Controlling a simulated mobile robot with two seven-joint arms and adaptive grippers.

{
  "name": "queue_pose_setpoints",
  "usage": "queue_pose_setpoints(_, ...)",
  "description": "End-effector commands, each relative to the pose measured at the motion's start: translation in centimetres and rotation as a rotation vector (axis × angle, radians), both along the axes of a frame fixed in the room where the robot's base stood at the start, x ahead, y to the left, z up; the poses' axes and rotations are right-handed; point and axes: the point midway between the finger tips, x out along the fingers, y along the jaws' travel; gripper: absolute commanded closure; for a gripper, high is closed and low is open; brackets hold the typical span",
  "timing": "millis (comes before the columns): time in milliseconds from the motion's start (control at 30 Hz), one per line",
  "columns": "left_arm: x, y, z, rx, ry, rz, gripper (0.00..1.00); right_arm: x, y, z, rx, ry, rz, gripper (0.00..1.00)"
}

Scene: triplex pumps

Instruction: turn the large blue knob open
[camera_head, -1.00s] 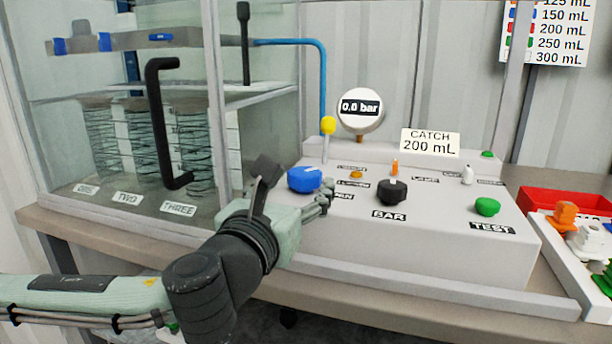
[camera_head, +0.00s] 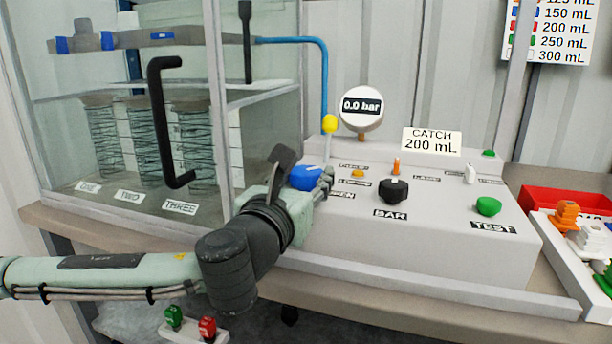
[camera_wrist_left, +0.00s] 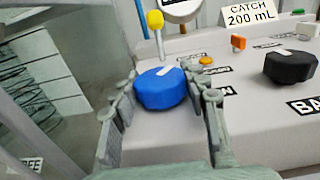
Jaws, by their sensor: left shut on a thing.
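The large blue knob (camera_head: 305,177) sits at the left end of the grey control panel. In the left wrist view the blue knob (camera_wrist_left: 160,88) shows a white pointer mark on top, aimed up and slightly right. My left gripper (camera_head: 312,184) is at the knob, its arm coming in from the left. In the left wrist view the left gripper (camera_wrist_left: 163,98) has one finger on each side of the knob, shut on it. The gripper partly hides the knob's label. My right gripper is not in view.
A black knob (camera_head: 393,190) labelled BAR and a green button (camera_head: 488,206) stand to the right. A yellow-topped lever (camera_head: 329,124) rises behind the blue knob. A glass cabinet with a black handle (camera_head: 163,120) stands left. The gauge (camera_head: 361,107) reads 0.0 bar.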

Motion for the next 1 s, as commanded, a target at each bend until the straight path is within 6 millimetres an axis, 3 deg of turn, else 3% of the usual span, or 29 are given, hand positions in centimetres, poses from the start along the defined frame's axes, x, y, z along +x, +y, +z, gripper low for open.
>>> queue_pose_setpoints(267,0.2,0.3,0.1,0.001,0.001,-0.086,0.85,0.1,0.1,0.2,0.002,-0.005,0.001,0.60)
queue_pose_setpoints(600,0.3,0.3,0.2,0.002,-0.001,-0.335,0.85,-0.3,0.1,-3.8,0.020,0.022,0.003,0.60)
queue_pose_setpoints(1000,0.1,0.1,0.1,0.001,-0.003,-0.395,0.85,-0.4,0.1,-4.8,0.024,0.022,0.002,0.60)
